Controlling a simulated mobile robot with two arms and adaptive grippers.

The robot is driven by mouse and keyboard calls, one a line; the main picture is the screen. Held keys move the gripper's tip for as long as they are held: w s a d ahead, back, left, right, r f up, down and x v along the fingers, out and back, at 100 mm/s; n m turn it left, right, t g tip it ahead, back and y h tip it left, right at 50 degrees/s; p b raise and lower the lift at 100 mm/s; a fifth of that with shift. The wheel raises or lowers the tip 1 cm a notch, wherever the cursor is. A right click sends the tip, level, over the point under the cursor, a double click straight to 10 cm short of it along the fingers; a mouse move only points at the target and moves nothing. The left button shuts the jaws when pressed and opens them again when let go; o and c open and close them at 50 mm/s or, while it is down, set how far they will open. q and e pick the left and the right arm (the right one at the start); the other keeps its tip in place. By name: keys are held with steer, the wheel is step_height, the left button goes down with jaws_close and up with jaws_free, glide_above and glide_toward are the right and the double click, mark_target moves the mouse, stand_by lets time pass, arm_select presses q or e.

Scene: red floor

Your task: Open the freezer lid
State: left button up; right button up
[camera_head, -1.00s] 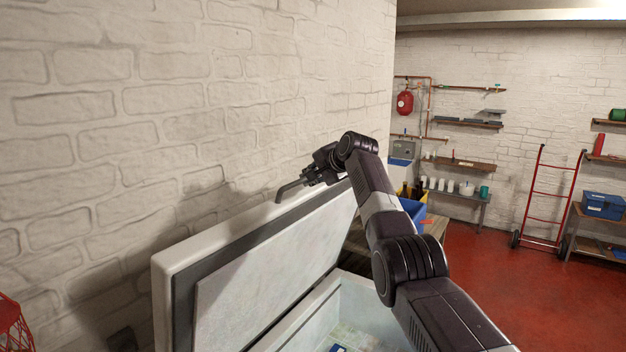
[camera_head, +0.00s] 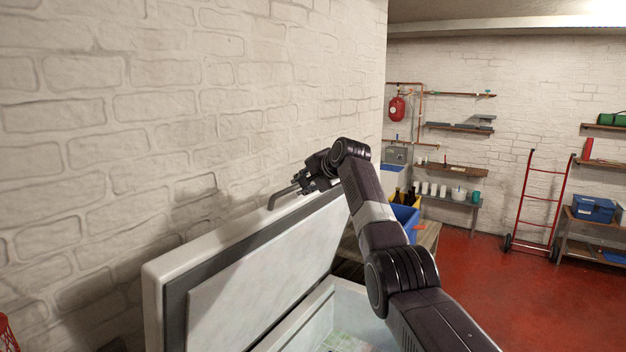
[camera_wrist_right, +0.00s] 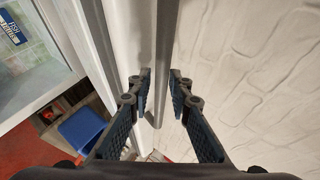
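The freezer lid (camera_head: 265,285) is raised steeply, close to the brick wall, with its inner panel facing the room. The freezer's opening (camera_head: 345,325) shows below it. My right gripper (camera_head: 293,190) is at the lid's top edge. A grey bar handle (camera_head: 275,201) sticks out from it there. In the right wrist view, the handle (camera_wrist_right: 166,50) runs between the two fingers of my right gripper (camera_wrist_right: 160,82), which are drawn close around it. The lid's edge (camera_wrist_right: 125,45) lies beside the handle. My left gripper is out of view.
The white brick wall (camera_head: 90,120) is close behind the lid. A blue bin (camera_head: 405,217) stands beyond my right arm. A red hand truck (camera_head: 540,205) and shelves are at the back right. The red floor (camera_head: 490,270) is clear on the right.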

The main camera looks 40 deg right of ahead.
steer(key=v, duration=1.1)
steer(key=shift+s, duration=0.25)
stand_by(0.3)
